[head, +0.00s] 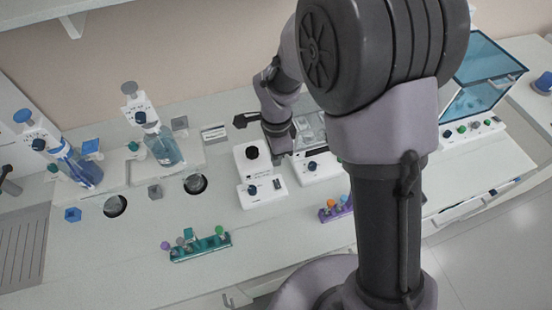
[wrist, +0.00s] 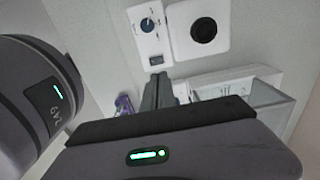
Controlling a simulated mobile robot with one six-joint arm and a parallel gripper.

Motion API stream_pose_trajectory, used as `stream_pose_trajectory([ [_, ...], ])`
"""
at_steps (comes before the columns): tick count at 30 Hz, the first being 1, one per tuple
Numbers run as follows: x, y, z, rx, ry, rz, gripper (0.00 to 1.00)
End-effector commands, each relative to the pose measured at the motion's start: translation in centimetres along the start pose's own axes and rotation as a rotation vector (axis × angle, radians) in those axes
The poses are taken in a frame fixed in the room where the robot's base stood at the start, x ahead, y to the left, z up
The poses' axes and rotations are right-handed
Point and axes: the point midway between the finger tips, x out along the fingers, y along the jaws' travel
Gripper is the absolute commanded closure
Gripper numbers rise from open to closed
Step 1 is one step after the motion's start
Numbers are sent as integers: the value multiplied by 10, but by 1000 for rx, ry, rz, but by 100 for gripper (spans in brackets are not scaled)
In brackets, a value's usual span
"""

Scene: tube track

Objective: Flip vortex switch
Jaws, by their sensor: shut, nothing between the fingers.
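The vortex mixer has a white body (head: 243,166) with a round black cup (head: 252,153). In front is its control panel (head: 262,192) with a blue knob (head: 253,190) and a small dark switch (head: 277,184). In the wrist view the cup (wrist: 203,29), knob (wrist: 147,24) and switch (wrist: 156,60) show at the top. My gripper (wrist: 158,77) is shut and empty, its tips just below the switch in that picture. Whether they touch it is not clear.
A white device with a blue knob (head: 312,166) stands right of the mixer. A teal tube rack (head: 200,247) and a purple rack (head: 336,210) stand in front. Bottles (head: 163,147) and round wells (head: 195,184) are at left. The bench before the mixer is clear.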

Motion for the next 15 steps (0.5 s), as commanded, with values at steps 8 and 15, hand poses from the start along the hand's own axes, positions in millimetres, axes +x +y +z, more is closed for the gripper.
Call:
stream_pose_trajectory([
  [8, 64, 1, 0, -1, 0, 4, 100],
  [15, 67, 3, 0, 0, 0, 0, 100],
])
